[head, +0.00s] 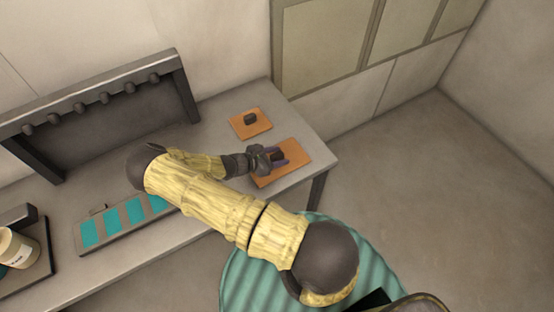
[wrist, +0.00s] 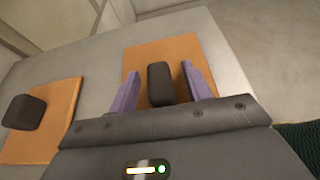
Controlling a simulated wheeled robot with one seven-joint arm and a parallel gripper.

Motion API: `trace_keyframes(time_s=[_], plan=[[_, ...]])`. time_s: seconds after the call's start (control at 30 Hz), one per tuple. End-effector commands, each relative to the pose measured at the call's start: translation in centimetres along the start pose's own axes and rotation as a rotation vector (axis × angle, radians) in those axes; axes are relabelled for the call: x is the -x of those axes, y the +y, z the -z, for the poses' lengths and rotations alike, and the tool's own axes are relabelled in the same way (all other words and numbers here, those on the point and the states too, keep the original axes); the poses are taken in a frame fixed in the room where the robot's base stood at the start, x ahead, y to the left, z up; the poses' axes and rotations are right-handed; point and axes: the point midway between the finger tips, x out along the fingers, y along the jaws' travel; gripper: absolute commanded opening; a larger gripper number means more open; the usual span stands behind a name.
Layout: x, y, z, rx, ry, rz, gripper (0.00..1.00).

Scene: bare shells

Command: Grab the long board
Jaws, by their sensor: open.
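The long orange board (head: 294,153) lies flat near the right end of the table. A dark block-shaped handle (wrist: 160,84) stands up from its middle. My gripper (head: 279,157) is over this board, with its purple fingers open. In the wrist view my gripper (wrist: 162,72) has one finger on each side of the handle, with a gap on both sides. The wrist view also shows the long board (wrist: 178,48), its near part hidden by my gripper. How far down the fingers reach beside the handle is hard to tell.
A shorter orange board (head: 240,126) with a similar dark handle lies behind. A dark rack with knobs (head: 100,110) stands at the table's back left. A tray with teal panels (head: 107,227) and a pale cup (head: 18,248) are further left. The table's right edge is close.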

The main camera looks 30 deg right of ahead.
Motion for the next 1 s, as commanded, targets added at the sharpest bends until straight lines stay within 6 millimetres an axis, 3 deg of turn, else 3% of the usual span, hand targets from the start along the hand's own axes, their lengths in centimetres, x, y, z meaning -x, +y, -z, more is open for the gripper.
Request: trace_keyframes(time_s=[0.23, 0.5, 0.83, 1.0], plan=[[0.0, 0.0, 0.0, 0.0, 0.0, 0.0, 0.49], [0.0, 0.0, 0.0, 0.0, 0.0, 0.0, 0.0], [0.1, 0.0, -0.3, 0.0, -0.001, 0.0, 0.0], [0.6, 0.1, -1.5, -0.001, -0.001, 0.0, 0.0]])
